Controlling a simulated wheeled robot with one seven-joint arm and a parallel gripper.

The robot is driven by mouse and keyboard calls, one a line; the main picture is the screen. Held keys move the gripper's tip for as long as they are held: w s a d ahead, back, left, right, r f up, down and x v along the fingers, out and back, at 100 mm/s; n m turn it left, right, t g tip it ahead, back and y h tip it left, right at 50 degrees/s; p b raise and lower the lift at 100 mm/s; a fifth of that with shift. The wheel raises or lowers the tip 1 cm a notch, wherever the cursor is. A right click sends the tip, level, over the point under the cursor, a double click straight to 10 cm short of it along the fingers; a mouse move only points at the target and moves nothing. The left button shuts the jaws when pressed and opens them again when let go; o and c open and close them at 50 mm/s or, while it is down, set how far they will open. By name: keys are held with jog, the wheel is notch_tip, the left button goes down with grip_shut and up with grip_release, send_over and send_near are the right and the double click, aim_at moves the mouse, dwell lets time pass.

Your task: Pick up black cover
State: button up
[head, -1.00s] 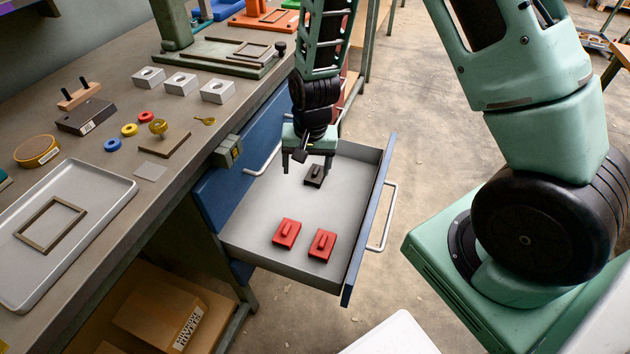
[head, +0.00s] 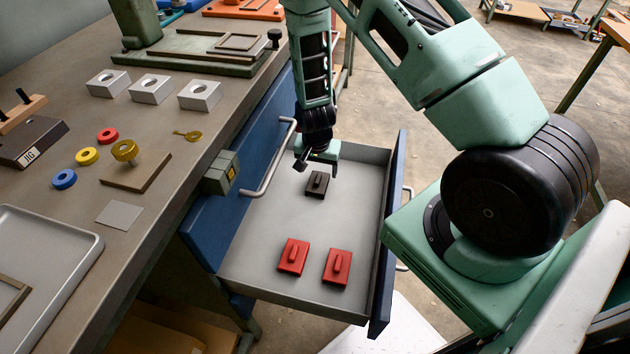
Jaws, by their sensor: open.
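The black cover (head: 317,184) is a small dark block with a raised grip on top. It lies on the floor of the open drawer (head: 262,243), towards its far end. My gripper (head: 318,169) points down just above and behind the black cover in the head view. It is open and empty, and its fingers appear apart from the cover. I cannot tell the exact height of the fingertips over it.
Two red covers (head: 293,256) (head: 337,266) lie nearer in the same drawer. The drawer walls surround them. The workbench on the left holds several metal blocks (head: 151,89), coloured rings (head: 87,156), a brown plate (head: 136,172) and a tray (head: 88,264). The drawer's middle is clear.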

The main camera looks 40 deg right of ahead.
aim_at(318, 178)
jog(key=f, duration=0.6)
jog(key=shift+w+d, duration=0.2)
jog(key=shift+w, duration=0.1)
jog(key=shift+c, duration=0.3)
jog(key=c, duration=0.9)
